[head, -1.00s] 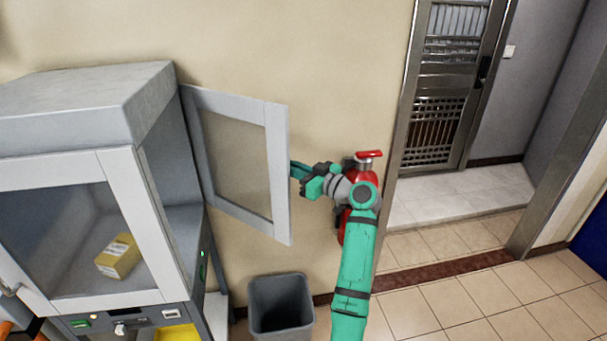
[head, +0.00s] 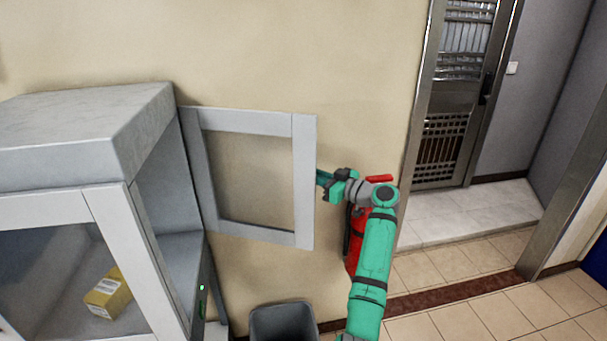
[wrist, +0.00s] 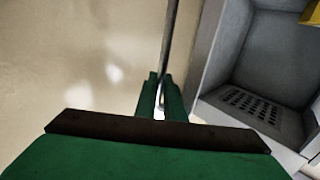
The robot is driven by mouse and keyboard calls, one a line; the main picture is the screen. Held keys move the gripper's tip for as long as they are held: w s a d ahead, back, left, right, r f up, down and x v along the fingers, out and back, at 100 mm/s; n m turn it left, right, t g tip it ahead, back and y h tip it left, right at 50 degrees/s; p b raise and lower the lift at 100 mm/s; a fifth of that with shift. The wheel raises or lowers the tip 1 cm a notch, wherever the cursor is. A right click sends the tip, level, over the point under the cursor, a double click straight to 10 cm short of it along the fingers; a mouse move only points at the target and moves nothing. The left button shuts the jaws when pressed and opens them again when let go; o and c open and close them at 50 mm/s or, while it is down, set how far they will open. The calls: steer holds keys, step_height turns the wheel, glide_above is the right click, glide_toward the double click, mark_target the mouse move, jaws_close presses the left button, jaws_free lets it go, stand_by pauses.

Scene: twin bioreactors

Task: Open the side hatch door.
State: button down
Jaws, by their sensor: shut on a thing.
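The side hatch door (head: 305,180) is a grey frame with a clear pane. It stands swung wide open on the right side of the grey cabinet (head: 150,130), with the side opening uncovered. My gripper (head: 320,178) is at the door's free edge, about halfway up. In the wrist view, the green fingers (wrist: 160,98) are closed around a thin part at the door's edge, and the door (wrist: 170,45) shows edge-on above them. The exact part held is small and partly hidden by the fingers.
A yellow box (head: 108,293) lies inside the cabinet. A grey bin (head: 283,322) stands on the floor below the door. A red extinguisher (head: 353,250) is against the wall behind my arm. A metal door (head: 452,110) stands at the right.

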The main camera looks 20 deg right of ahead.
steer(key=shift+w+d+r+h, duration=0.2)
steer(key=shift+w+d+h, duration=0.15)
steer(key=shift+d, duration=0.2)
steer(key=c, duration=2.1)
jaws_free()
steer(key=shift+w+a, duration=0.2)
steer(key=shift+a, duration=0.25)
steer(key=shift+r, duration=0.1)
steer(key=shift+f+v, duration=0.2)
steer(key=shift+v, duration=2.8)
steer(key=shift+f+v, duration=0.2)
steer(key=shift+v, duration=2.8)
